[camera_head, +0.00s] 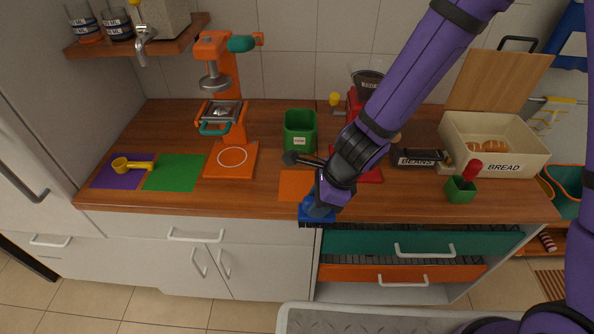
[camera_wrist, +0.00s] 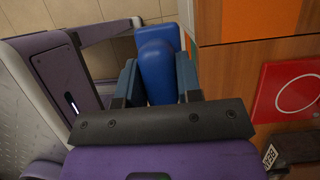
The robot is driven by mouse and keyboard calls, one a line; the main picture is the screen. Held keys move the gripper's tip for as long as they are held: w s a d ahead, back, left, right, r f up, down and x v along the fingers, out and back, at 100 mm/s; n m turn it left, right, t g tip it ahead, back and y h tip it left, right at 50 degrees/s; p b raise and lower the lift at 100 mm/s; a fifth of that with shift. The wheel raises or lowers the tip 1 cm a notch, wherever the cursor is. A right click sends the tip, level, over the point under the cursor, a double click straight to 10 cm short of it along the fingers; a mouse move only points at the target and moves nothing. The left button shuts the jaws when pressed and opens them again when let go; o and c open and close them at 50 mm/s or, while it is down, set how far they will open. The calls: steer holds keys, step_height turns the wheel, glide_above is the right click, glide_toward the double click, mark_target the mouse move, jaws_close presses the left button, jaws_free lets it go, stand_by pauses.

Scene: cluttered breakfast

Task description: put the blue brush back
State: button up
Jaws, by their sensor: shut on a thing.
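The blue brush (camera_head: 318,214) is in my gripper (camera_head: 327,196) in the head view, at the counter's front edge with its dark bristles pointing down. In the wrist view, the rounded blue brush (camera_wrist: 156,62) sits between the two fingers of my gripper (camera_wrist: 159,82), which are shut on it. My arm and gripper hide the upper part of the brush in the head view. I cannot tell whether the bristles touch the counter edge.
An orange mat (camera_head: 294,186) lies just left of the gripper, with a dark-handled tool (camera_head: 302,159) above it. A green bin (camera_head: 299,131) stands behind. A teal drawer (camera_head: 450,243) and an orange drawer (camera_head: 350,272) below stand partly open. A bread box (camera_head: 495,150) is at right.

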steer(key=shift+w+a+f, duration=0.85)
steer(key=shift+w+a, duration=0.2)
steer(key=shift+w, duration=1.4)
steer(key=shift+w+a+f, duration=0.8)
steer(key=shift+w+a, duration=0.2)
steer(key=shift+w, duration=1.45)
steer(key=shift+w+a+f, duration=0.85)
steer(key=shift+w+a, duration=0.2)
steer(key=shift+w, duration=1.4)
steer(key=shift+f, duration=0.15)
steer(key=o, duration=1.1)
steer(key=shift+v, duration=6.15)
